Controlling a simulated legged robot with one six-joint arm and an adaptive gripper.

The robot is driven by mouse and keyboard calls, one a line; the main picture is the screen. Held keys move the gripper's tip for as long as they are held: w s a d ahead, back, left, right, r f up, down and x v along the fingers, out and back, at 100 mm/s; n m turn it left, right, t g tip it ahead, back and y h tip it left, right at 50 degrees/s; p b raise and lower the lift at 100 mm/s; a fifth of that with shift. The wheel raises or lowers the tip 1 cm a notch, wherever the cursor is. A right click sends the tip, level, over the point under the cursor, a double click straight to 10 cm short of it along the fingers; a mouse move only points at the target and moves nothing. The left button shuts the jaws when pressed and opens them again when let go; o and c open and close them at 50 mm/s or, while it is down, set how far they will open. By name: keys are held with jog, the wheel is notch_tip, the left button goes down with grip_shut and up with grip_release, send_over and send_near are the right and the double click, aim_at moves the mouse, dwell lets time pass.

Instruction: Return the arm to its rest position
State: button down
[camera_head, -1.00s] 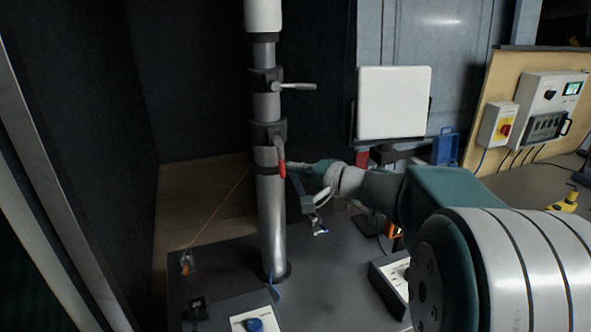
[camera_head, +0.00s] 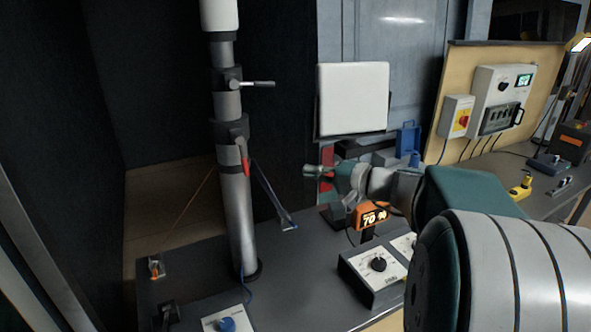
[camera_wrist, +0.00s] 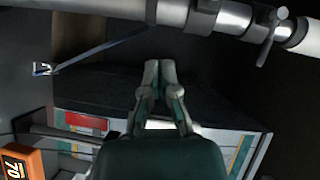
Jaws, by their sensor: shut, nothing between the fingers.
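My gripper (camera_head: 312,171) is shut and empty. In the head view it points left, held above the dark bench, to the right of the grey mast (camera_head: 234,190) and apart from it. The rest of my arm reaches in from the lower right. In the wrist view my gripper (camera_wrist: 159,66) shows with its fingertips together, and the mast (camera_wrist: 225,16) crosses the top of the picture. A red lever (camera_head: 245,166) sits on the mast's lower collar. A dark strap (camera_head: 273,196) hangs from the mast toward the bench, clear of my fingers.
An orange display reading 70 % (camera_head: 371,217) and a dial box (camera_head: 375,267) stand on the bench below my arm. A white panel (camera_head: 353,99) stands behind. A blue knob box (camera_head: 227,322) is at the front. Control boxes hang on the wooden board (camera_head: 455,85) at right.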

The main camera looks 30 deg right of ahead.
jog(key=s+a+f+n+g+h, duration=0.1)
jog(key=s+a+f+n+g, duration=0.1)
jog(key=s+a+f+g, duration=0.25)
jog(key=s+a+f+n+g, duration=0.25)
jog(key=s+a, duration=0.25)
jog(key=a, duration=0.3)
jog(key=s+f+n+g+h, duration=0.1)
jog(key=s+f+n+h, duration=0.2)
jog(key=s+n+h, duration=0.2)
jog(key=s+h, duration=0.3)
jog(key=s, duration=0.3)
jog(key=shift+a+f, duration=0.15)
jog(key=shift+f, duration=0.15)
jog(key=shift+s+a, duration=0.1)
